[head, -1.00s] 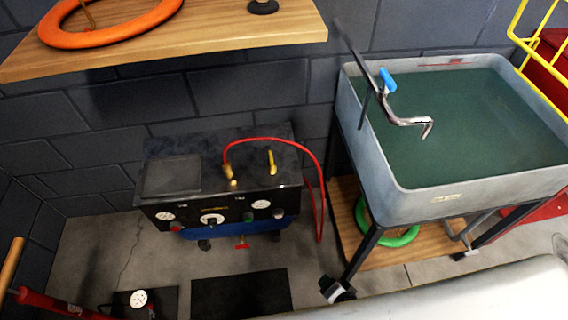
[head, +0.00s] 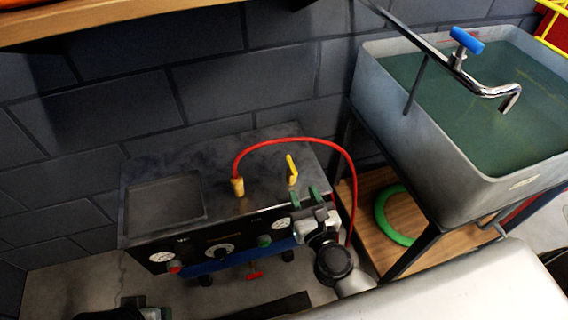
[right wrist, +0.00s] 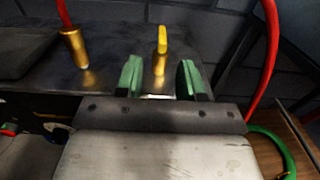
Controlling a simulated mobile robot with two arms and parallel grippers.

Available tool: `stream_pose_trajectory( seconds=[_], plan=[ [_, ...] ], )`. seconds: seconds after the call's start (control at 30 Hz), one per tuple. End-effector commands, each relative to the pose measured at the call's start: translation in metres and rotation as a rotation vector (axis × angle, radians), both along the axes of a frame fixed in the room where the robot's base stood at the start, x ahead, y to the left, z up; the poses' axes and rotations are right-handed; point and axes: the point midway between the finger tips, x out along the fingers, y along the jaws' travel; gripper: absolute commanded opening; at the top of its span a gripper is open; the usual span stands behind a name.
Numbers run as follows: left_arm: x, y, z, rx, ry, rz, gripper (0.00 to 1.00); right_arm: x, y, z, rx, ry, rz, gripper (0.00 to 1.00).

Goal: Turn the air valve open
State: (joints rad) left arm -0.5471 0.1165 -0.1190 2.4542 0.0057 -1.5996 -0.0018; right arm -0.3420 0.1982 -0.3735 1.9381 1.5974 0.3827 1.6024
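The air valve is a yellow lever (head: 291,166) on a brass fitting, on top of the dark compressor box (head: 222,206). In the right wrist view the yellow lever (right wrist: 162,40) stands upright above the brass stem, centred between the fingers. My right gripper (head: 305,196) is open and empty, its green fingertips just in front of and below the lever, apart from it. It also shows in the right wrist view (right wrist: 160,82), a finger on either side of the stem. Dark and grey parts at the bottom left edge may be my left arm; its fingers are not visible.
A red hose (head: 300,141) arches from a brass fitting (head: 238,187) over the box and down its right side. A grey water tub (head: 440,150) with a faucet (head: 485,88) stands to the right. A wooden shelf (head: 100,20) hangs above.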

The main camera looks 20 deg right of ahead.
Motion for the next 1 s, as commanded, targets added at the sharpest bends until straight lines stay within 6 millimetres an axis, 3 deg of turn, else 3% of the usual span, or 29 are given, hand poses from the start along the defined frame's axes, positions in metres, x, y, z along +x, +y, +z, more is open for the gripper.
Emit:
stream_pose_trajectory(
  seconds=[0.37,0.6,1.0],
  plan=[
    [-0.007,0.000,0.011,-0.001,-0.015,0.000,0.62,0.062,0.002,0.003,0.001,-0.002,-0.001,0.38],
    [-0.007,0.000,0.004,0.000,-0.008,-0.001,0.62,0.097,0.003,0.002,0.000,-0.001,0.000,0.38],
    [-0.006,0.000,0.007,0.000,-0.008,-0.001,0.62,0.107,0.004,0.001,0.000,0.001,0.000,0.38]
  ],
)
